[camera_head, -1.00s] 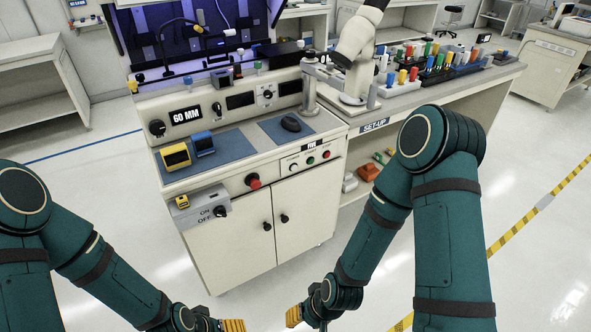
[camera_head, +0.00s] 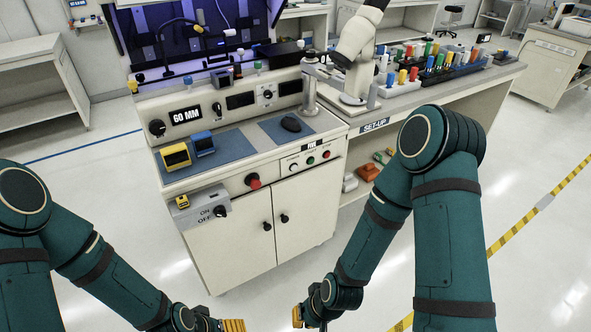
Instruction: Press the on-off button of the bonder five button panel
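The bonder's front (camera_head: 262,228) faces me. The five button panel (camera_head: 311,146), a small white strip with a dark label, is set in its right front edge. It carries a green button (camera_head: 310,160), a red button (camera_head: 326,154) and a pale round control with a dark centre (camera_head: 294,166). The markings are too small to read, so I cannot tell which is on-off. My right gripper (camera_head: 298,316) is low in front of the cabinet, well below and apart from the panel. My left gripper (camera_head: 232,325) is at the bottom edge, partly cut off. Neither shows whether its fingers are open.
A red knob (camera_head: 254,181) and a grey ON/OFF switch box (camera_head: 206,209) stick out from the cabinet front. The floor before the cabinet is clear.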

